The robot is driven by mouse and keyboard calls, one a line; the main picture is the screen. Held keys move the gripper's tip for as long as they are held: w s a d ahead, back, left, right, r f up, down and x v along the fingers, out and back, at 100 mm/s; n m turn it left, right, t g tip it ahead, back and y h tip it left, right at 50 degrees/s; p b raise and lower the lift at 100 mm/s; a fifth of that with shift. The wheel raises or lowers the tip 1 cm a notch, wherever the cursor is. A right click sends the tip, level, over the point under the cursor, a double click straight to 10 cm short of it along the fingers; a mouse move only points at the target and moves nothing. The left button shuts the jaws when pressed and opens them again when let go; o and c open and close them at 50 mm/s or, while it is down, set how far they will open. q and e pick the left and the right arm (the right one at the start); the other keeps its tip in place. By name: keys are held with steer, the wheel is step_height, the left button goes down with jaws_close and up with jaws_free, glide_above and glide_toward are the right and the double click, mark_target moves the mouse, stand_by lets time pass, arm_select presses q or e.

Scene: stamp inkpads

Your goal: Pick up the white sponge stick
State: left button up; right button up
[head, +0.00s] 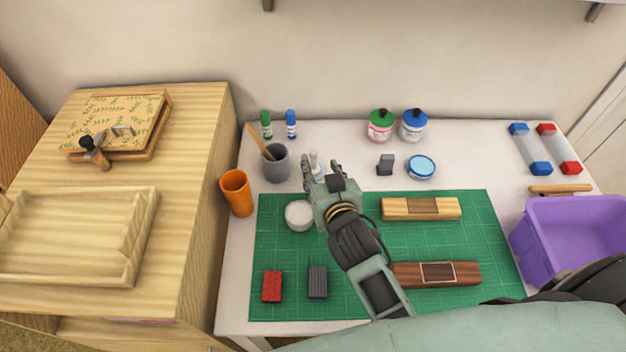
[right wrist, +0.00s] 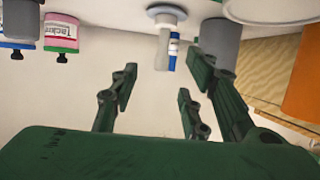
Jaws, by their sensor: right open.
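The white sponge stick (head: 315,158) stands upright on the white table, just beyond my right gripper's fingertips and partly hidden by them in the head view. In the right wrist view, which is upside down, the pale stick (right wrist: 162,50) with its wide grey-white disc end shows ahead, between the lines of the fingers. My right gripper (head: 321,168) is open and empty, reaching over the back edge of the green mat. Its spread fingers also show in the right wrist view (right wrist: 158,85), and the stick looks apart from them. My left gripper is not in view.
A grey cup (head: 277,166) stands left of the stick, with an orange cup (head: 237,193) nearer. Green (head: 266,124) and blue (head: 291,124) small bottles stand behind. A round white dish (head: 299,216) lies on the mat (head: 350,300). Ink bottles (head: 380,125) stand back right.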

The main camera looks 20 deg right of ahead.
mark_target(315, 161)
step_height(315, 161, down, 2)
steer(key=shift+f+b, duration=0.1)
steer(key=shift+b, duration=0.4)
steer(key=shift+r+p+x, duration=0.15)
steer(key=shift+p+x, duration=0.05)
steer(key=shift+x, duration=1.75)
steer(key=shift+r+p+x, duration=0.15)
steer(key=shift+p+x, duration=0.05)
steer(key=shift+x, duration=1.8)
jaws_close()
